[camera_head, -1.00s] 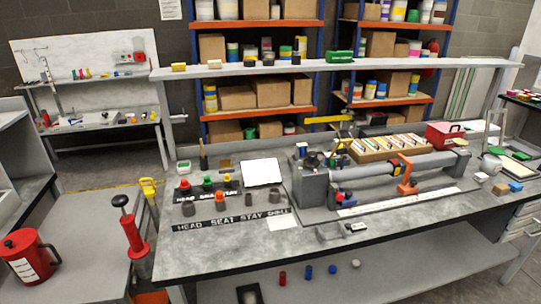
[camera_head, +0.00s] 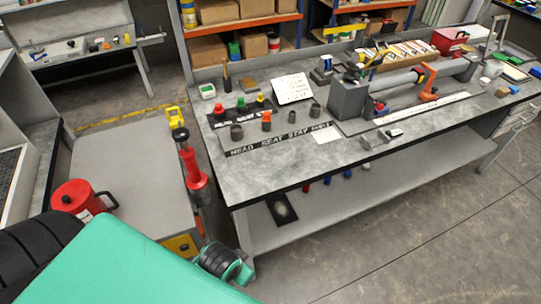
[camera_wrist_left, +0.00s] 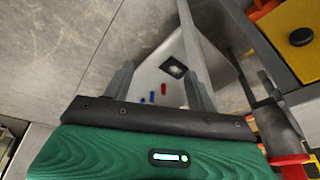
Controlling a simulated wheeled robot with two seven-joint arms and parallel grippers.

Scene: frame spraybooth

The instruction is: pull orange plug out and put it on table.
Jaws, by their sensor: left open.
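In the head view, an orange plug (camera_head: 266,116) stands upright in a dark grey socket (camera_head: 266,126) in the front row on the workbench (camera_head: 215,170). Its lower part is hidden in the socket. Other dark sockets in that row look empty. Behind stand a red-orange plug (camera_head: 218,109), a green plug (camera_head: 241,103) and a yellow plug (camera_head: 260,99). My left arm enters from the lower left of the head view, well short of the plugs. In the left wrist view my left gripper (camera_wrist_left: 158,70) is open and empty, above the floor and lower shelf. My right gripper is not in view.
A lettered strip (camera_head: 285,139) lies in front of the sockets. A red-and-black pump (camera_head: 192,165) and a red jug (camera_head: 78,198) stand left of the bench. A grey clamped tube (camera_head: 400,84) lies to the right. The lower shelf (camera_head: 330,196) sticks out below the bench top.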

